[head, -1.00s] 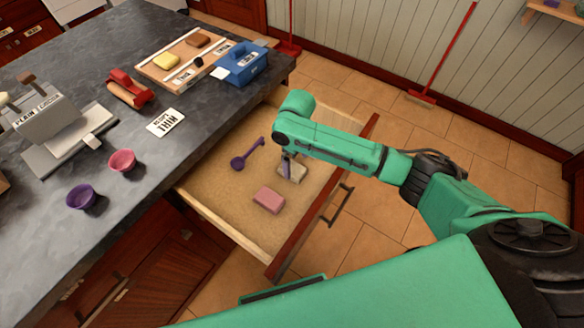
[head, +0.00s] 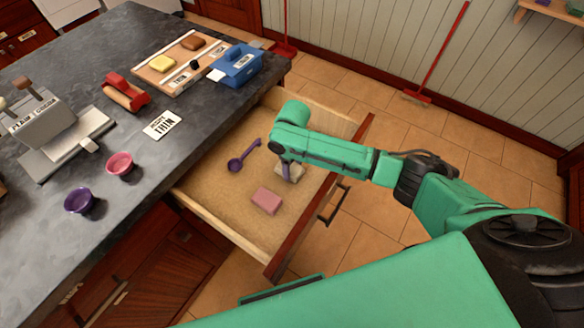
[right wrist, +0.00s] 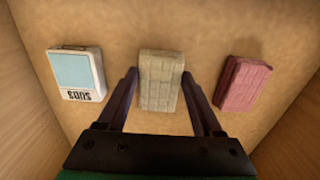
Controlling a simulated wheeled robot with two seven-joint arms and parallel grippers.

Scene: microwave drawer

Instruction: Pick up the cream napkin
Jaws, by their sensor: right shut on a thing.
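The cream napkin (right wrist: 160,85) is a folded block with a grid texture on the open drawer's sandy floor. In the right wrist view it lies between the two dark fingers of my right gripper (right wrist: 160,73), which is shut on it. In the head view my right gripper (head: 287,174) points down into the drawer, and part of the cream napkin (head: 296,171) shows beside the fingers. My arm hides the rest. My left gripper is not in view.
A pink block (right wrist: 243,83) and a white and blue box (right wrist: 76,73) lie on either side. A purple spoon (head: 244,155) is also in the drawer (head: 225,185). The drawer front (head: 325,195) and side walls stand around the gripper. The counter (head: 150,190) is at left.

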